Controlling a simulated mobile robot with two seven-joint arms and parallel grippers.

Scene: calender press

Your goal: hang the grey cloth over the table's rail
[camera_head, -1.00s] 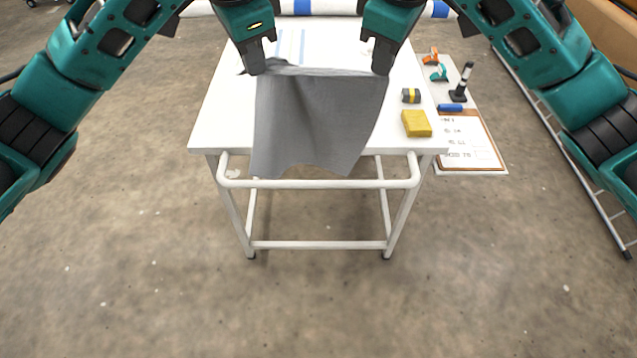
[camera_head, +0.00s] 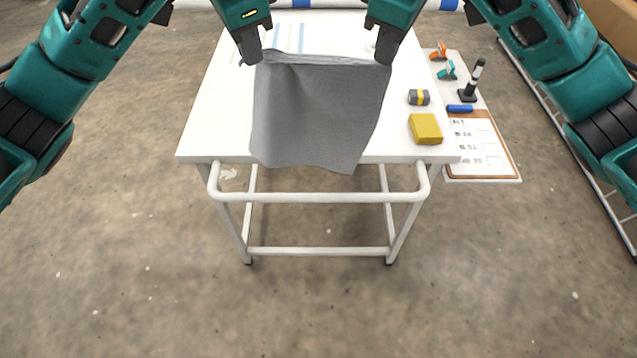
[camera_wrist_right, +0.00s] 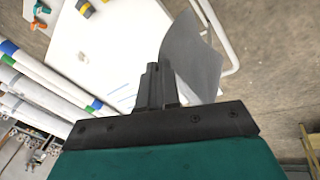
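The grey cloth (camera_head: 318,115) hangs spread between my two grippers by its top corners, in front of the white tabletop. Its lower edge ends near the table's front edge, above the rail in the picture. The rail (camera_head: 320,197) is a white tube along the table's front, with no cloth over it. My left gripper (camera_head: 250,56) is shut on the cloth's top left corner. My right gripper (camera_head: 383,56) is shut on its top right corner. In the right wrist view the fingers (camera_wrist_right: 157,84) are together, with the cloth (camera_wrist_right: 193,52) beyond them.
On the white table (camera_head: 210,130) lie a yellow block (camera_head: 425,129) and a grey-yellow roll (camera_head: 418,97) at the right. A side shelf holds a clipboard (camera_head: 482,145), a blue item (camera_head: 460,108) and a black stand (camera_head: 470,90). The floor before the table is open.

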